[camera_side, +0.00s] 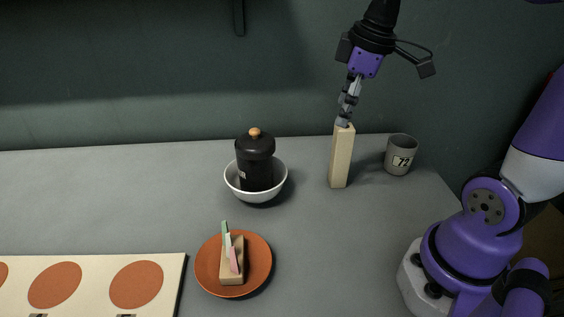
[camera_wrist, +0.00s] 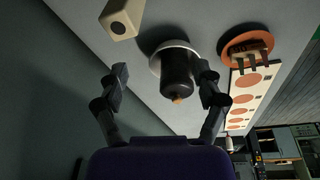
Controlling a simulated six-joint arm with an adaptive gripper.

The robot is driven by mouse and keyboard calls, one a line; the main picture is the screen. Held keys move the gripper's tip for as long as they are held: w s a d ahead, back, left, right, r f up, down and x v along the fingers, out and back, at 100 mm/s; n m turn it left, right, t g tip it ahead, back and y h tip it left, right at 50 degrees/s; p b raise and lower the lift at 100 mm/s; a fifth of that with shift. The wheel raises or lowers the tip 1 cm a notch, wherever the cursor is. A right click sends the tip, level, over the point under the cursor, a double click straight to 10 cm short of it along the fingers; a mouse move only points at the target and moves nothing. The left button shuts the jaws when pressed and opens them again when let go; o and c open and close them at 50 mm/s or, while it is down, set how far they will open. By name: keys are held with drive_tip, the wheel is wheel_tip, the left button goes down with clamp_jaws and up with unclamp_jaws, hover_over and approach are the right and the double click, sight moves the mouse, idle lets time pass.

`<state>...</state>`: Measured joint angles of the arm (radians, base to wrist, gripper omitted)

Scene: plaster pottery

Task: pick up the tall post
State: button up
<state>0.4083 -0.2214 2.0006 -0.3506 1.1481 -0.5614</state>
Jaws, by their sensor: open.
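The tall post (camera_side: 341,160) is a pale, cream-coloured square block standing upright on the grey table. In the wrist view its top end (camera_wrist: 124,17), with a dark round spot, shows at the upper edge, beyond the left finger. My gripper (camera_side: 344,121) points down, its fingertips at the height of the post's top in the side view. In the wrist view my gripper (camera_wrist: 162,67) is open with its fingers wide apart. The post is not between the fingers there. I cannot tell whether a finger touches it.
A grey cup (camera_side: 401,150) marked 72 stands right of the post. Left are a black lidded jar (camera_side: 255,165) in a white bowl (camera_side: 279,184), an orange plate (camera_side: 262,268) holding a block with upright pieces, and a cream board (camera_side: 85,264) with orange circles.

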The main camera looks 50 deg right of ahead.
sight(342, 142)
drive_tip(key=d+n, duration=0.1)
drive_tip(key=d, duration=0.1)
drive_tip(key=d+n+g, duration=0.1)
drive_tip(key=d, duration=0.1)
drive_tip(key=w+d+f+n, duration=0.1)
drive_tip(key=d, duration=0.1)
drive_tip(key=shift+y, duration=0.3)
drive_tip(key=shift+g, duration=0.3)
drive_tip(key=f, duration=0.4)
drive_tip(key=shift+w+a+f, duration=0.15)
drive_tip(key=shift+w+f, duration=0.1)
drive_tip(key=shift+w, duration=0.05)
drive_tip(key=shift+w+a+f, duration=0.1)
drive_tip(key=shift+a+f, duration=0.05)
drive_tip(key=shift+f, duration=0.75)
drive_tip(key=shift+w+a+f, duration=0.1)
drive_tip(key=shift+a+f, duration=0.05)
drive_tip(key=shift+f, duration=0.8)
drive_tip(key=shift+w+a+f, duration=0.1)
drive_tip(key=shift+a+f, duration=0.05)
drive_tip(key=shift+f, duration=0.75)
clamp_jaws()
